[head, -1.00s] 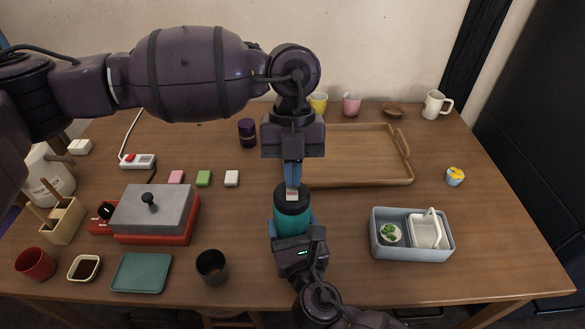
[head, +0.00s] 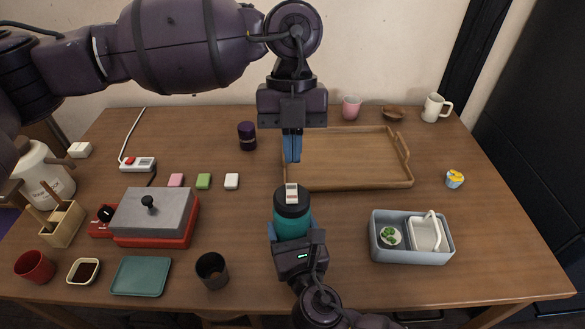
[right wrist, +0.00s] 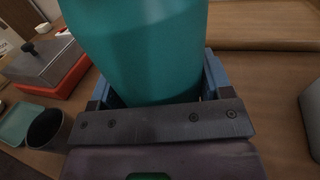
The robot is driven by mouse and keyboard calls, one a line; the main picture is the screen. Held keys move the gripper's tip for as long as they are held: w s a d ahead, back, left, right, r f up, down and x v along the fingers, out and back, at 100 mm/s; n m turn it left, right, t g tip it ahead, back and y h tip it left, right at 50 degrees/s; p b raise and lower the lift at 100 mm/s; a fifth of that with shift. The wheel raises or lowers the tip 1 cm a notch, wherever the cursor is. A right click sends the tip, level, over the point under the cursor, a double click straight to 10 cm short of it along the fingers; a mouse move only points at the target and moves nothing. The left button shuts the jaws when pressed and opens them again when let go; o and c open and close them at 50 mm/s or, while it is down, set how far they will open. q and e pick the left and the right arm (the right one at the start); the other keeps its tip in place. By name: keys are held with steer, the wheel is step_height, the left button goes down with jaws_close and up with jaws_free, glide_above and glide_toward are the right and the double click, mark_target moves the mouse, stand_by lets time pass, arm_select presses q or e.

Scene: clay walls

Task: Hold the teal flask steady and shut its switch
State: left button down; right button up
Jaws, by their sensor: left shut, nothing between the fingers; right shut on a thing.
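The teal flask (head: 290,218) stands upright on the table, with a dark lid that carries a small whitish switch (head: 292,192) on top. A small reddish mark shows on the switch; its position is too small to tell. My right gripper (head: 293,234) is shut around the flask's body from the front. The flask also fills the upper middle of the right wrist view (right wrist: 145,50), between the blue fingers. My left gripper (head: 292,158) points down above and behind the flask, its blue fingers together and empty, apart from the lid.
A wooden tray (head: 402,184) lies behind the flask to the right. A blue-grey bin (head: 412,255) stands at right. A red-based grill (head: 155,215), a teal plate (head: 141,275) and a dark cup (head: 212,270) are at left.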

arm_select(q)
steer(key=w+v, duration=0.1)
steer(key=v, duration=0.7)
steer(key=shift+w, duration=0.2)
steer(key=shift+f, duration=0.1)
arm_select(e)
steer(key=o, duration=1.2)
steer(key=shift+o, duration=0.2)
